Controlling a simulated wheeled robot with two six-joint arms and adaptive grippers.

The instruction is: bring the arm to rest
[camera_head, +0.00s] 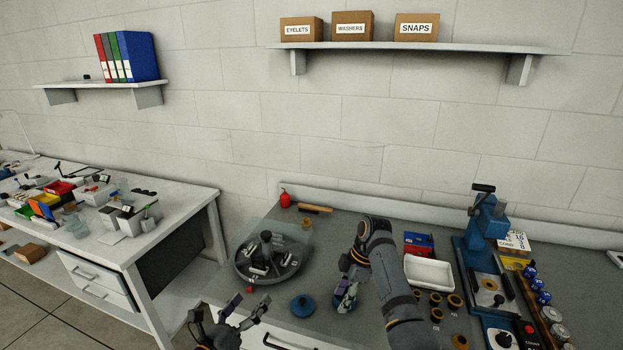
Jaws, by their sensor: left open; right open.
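My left gripper (228,308) is at the bottom of the head view, its fingers spread and nothing seen between them. My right arm rises from the bottom right of centre and bends over. Its gripper (345,290) points down over the grey bench, open, beside a small light patterned thing (347,300) that it partly hides. I cannot tell whether they touch. A blue round knob-like piece (303,306) lies on the bench between the two grippers.
A round dark tray (287,272) with fittings stands behind my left gripper. A white bin (429,272), several small round parts and a blue press (487,265) stand right of my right arm. A cluttered white table (178,205) is at left. The floor gap beside it is clear.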

